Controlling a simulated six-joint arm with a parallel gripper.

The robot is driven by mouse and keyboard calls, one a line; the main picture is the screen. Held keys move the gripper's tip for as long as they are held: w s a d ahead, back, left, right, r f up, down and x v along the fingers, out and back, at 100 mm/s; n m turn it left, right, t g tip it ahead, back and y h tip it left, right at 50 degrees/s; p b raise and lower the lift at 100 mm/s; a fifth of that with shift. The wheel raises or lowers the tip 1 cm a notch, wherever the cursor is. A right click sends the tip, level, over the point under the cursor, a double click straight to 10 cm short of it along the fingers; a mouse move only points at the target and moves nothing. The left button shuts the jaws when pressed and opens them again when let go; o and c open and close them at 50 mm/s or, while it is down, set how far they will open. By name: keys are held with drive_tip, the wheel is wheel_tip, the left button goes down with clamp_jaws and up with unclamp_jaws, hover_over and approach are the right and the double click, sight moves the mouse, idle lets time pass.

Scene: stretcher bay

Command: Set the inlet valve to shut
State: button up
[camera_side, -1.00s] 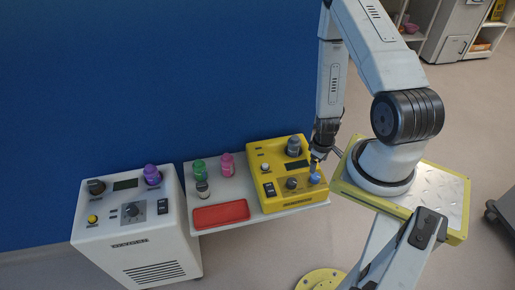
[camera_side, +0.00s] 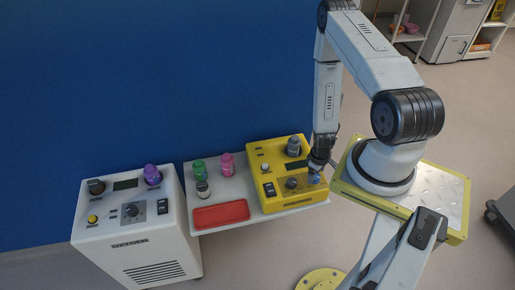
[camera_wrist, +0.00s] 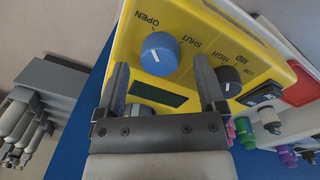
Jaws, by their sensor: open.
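The blue inlet valve knob (camera_wrist: 160,54) sits on the yellow unit (camera_side: 279,151); it also shows at the unit's front right in the side view (camera_side: 315,179). OPEN is printed at its upper left and SHUT at its right in the wrist view. A white mark shows on its face; it appears to lie on the OPEN side. My gripper (camera_wrist: 160,66) is open, with one finger on each side of the blue knob in the wrist view. In the side view my gripper (camera_side: 316,170) is just above the knob; I cannot tell whether it touches.
A black knob (camera_wrist: 229,80) with LOW, MID and HIGH labels sits beside the blue one. A red tray (camera_side: 221,214) and green (camera_side: 199,170) and pink (camera_side: 227,165) bottles share the shelf. A white unit (camera_side: 133,222) stands at left.

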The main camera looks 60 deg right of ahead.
drive_tip(key=shift+f, duration=0.75)
clamp_jaws()
